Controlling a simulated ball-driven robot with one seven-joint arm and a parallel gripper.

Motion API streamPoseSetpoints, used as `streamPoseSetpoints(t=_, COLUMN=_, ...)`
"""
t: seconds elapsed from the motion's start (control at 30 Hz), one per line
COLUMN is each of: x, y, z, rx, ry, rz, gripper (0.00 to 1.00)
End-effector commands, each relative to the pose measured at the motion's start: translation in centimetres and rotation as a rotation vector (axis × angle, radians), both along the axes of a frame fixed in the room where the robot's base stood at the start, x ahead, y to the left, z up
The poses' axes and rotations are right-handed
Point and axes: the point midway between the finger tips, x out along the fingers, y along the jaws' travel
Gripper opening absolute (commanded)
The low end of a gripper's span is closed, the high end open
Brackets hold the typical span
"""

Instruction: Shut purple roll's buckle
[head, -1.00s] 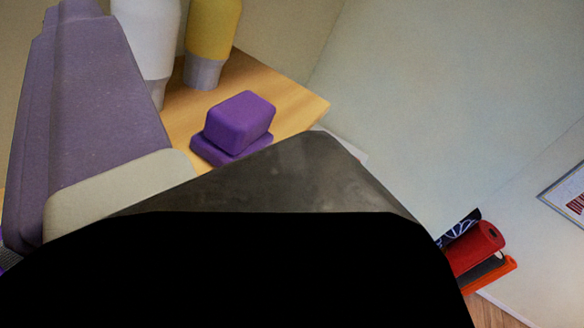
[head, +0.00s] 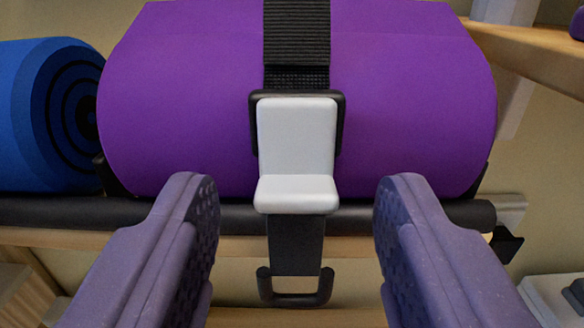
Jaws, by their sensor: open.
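The purple roll (head: 410,110) lies on its side on a rack, filling the upper middle of the view. A black strap (head: 297,40) runs down over its front into a black-framed buckle with a light grey lever (head: 297,145). The lever's lower lip sticks out toward me, so the buckle looks open. The strap's tail hangs below, with a black loop (head: 295,288) at its end. My gripper (head: 297,200) is open, its two purple-grey fingers on either side of the buckle and apart from it. Nothing is between the fingertips except the view of the lever.
A blue roll (head: 40,115) lies to the left of the purple one. A black rack bar (head: 420,217) runs below the rolls. A wooden shelf (head: 530,50) is at the upper right, and a pale object (head: 550,305) is at the lower right.

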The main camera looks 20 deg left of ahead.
Motion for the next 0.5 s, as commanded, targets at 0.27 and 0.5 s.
streamPoseSetpoints(t=0.27, x=0.36, y=0.09, z=0.05, rx=-0.001, ry=0.001, rz=-0.001, gripper=0.53)
streamPoseSetpoints(t=0.5, x=0.34, y=0.08, z=0.06, rx=-0.001, ry=0.001, rz=-0.001, gripper=0.03)
